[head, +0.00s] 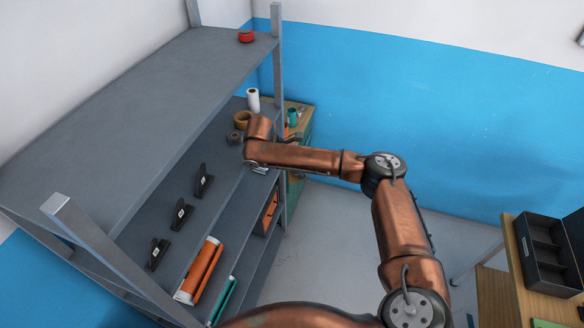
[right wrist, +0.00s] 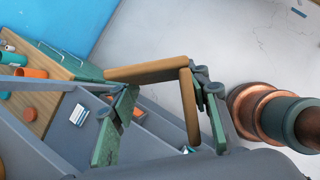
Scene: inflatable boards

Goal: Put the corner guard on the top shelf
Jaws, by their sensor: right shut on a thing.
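The corner guard (right wrist: 189,108) is a tan-brown L-shaped piece between the fingers of my right gripper (right wrist: 160,122) in the right wrist view. My right gripper is shut on it. The top shelf (head: 130,105) is a broad grey board at the left of the head view. In the head view my right arm reaches in from the lower right, and its wrist is beside the front edge of the shelving, right of the top shelf. The arm mostly hides the gripper there, and I cannot make out the guard. My left gripper is not in view.
A red roll (head: 246,36) sits at the top shelf's far end; the rest of that shelf is clear. The shelf below holds black items (head: 181,213), a tan tape roll (head: 243,119) and a white roll (head: 253,99). A grey upright (head: 278,60) stands at the far front corner.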

